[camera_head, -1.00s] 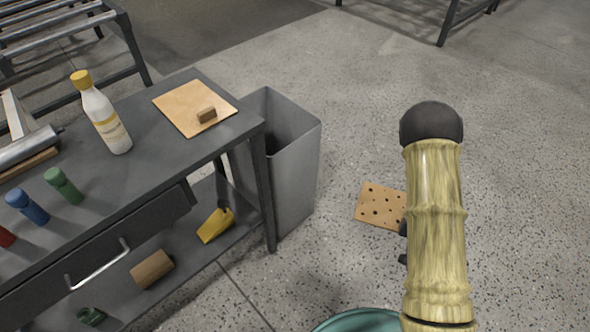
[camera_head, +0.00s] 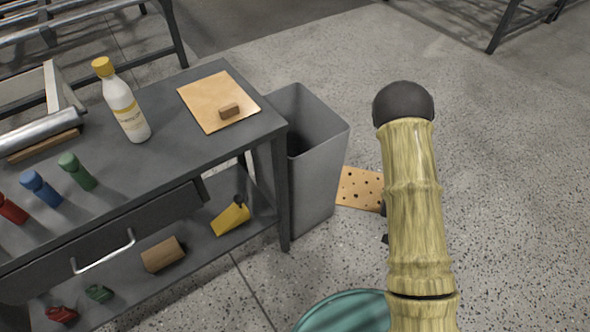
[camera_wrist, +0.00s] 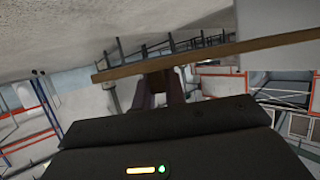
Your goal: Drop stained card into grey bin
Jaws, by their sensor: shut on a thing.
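The grey bin (camera_head: 312,185) is tall, square and open-topped, and stands upright beside the workbench. The card is outside the bin's opening in the picture.
A teal round thing (camera_head: 345,312) is at the bottom edge. Floor at right is clear.

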